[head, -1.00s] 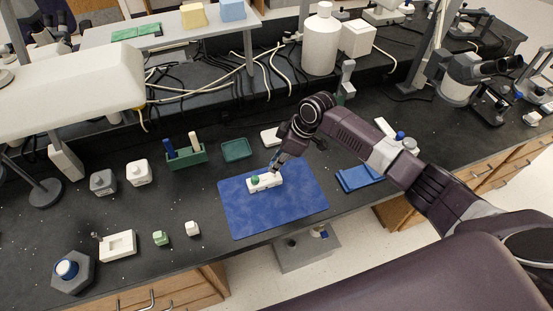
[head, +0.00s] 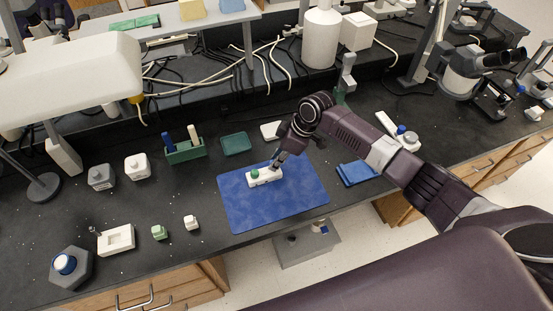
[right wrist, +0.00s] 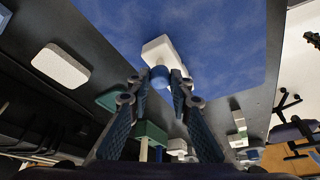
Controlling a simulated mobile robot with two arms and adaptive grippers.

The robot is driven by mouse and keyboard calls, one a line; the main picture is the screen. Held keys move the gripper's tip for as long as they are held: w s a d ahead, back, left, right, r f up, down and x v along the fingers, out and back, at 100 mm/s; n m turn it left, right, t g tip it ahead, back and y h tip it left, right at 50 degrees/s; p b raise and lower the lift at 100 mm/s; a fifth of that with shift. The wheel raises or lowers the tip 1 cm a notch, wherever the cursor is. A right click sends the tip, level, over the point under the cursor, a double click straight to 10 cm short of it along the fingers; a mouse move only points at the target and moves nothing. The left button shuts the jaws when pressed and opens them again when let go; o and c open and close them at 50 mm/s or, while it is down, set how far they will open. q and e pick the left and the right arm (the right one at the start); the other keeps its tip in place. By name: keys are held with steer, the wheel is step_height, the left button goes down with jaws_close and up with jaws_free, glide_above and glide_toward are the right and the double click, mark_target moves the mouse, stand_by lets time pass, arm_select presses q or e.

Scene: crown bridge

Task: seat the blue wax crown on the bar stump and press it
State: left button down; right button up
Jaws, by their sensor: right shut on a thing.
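A white bar (head: 264,177) lies on the blue mat (head: 300,203), with a green piece (head: 255,173) on its left part. My right gripper (head: 275,166) points down at the right part of the bar. In the right wrist view, the fingers of my right gripper (right wrist: 159,88) are shut on the blue crown (right wrist: 158,75), and the white bar (right wrist: 160,49) shows just beyond it. The crown overlaps the bar in that view; I cannot tell whether they touch. The fingers hide the stump and the crown in the head view. My left gripper is not in view.
A green tray (head: 236,143) and a green rack (head: 185,152) stand behind the mat. Small blocks and a white holder (head: 116,240) stand to the left. The mat's front half is clear.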

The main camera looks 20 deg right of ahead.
steer(key=shift+p, duration=0.5)
stand_by(1.1)
steer(key=shift+f+b, duration=0.85)
steer(key=shift+f, duration=0.35)
steer(key=o, duration=1)
steer(key=shift+r, duration=0.1)
steer(key=v, duration=1.2)
steer(key=shift+s, duration=0.1)
